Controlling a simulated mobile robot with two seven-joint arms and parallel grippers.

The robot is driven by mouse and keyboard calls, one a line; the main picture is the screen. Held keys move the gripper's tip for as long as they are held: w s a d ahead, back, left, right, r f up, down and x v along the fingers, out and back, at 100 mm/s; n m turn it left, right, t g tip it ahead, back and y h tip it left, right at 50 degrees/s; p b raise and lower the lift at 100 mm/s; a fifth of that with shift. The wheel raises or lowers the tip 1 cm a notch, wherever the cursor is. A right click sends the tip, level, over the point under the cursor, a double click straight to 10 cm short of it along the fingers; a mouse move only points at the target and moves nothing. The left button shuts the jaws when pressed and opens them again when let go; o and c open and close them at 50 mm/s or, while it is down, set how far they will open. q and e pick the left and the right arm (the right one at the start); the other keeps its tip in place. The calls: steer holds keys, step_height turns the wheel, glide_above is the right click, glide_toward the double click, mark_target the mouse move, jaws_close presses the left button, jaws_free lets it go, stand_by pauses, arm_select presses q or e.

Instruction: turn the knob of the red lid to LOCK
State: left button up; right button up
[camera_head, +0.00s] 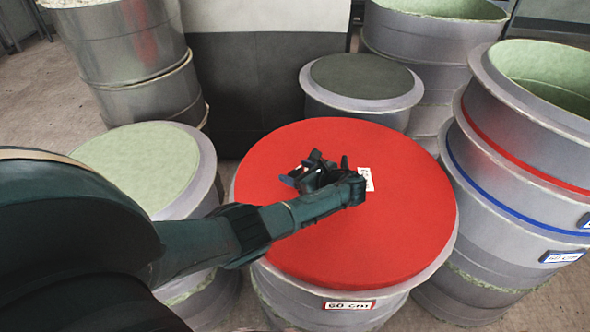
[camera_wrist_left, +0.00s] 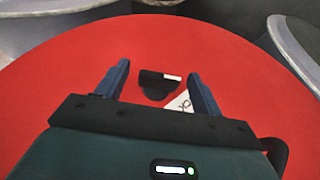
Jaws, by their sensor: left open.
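The red lid (camera_head: 400,225) lies flat on a grey mould labelled "60 cm" (camera_head: 349,305) in the head view. My left gripper (camera_head: 318,172) is over the middle of the lid, and its arm comes in from the left. In the left wrist view the dark knob (camera_wrist_left: 157,84) with a white mark shows between the two spread fingers of my left gripper (camera_wrist_left: 159,75), with visible gaps on both sides. The gripper is open; I cannot tell its exact height over the knob. A white label (camera_head: 366,179) lies beside the knob, partly hidden by a finger. My right gripper is not in view.
A mould with a pale green top (camera_head: 145,165) stands close on the left. A grey-topped mould (camera_head: 362,78) stands behind. Stacked moulds with red and blue bands (camera_head: 520,170) stand close on the right. A metal drum stack (camera_head: 130,60) is at the back left.

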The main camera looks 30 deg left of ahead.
arm_select(q)
steer(key=p+v, duration=0.1)
steer(key=v, duration=1.1)
steer(key=shift+a, duration=0.1)
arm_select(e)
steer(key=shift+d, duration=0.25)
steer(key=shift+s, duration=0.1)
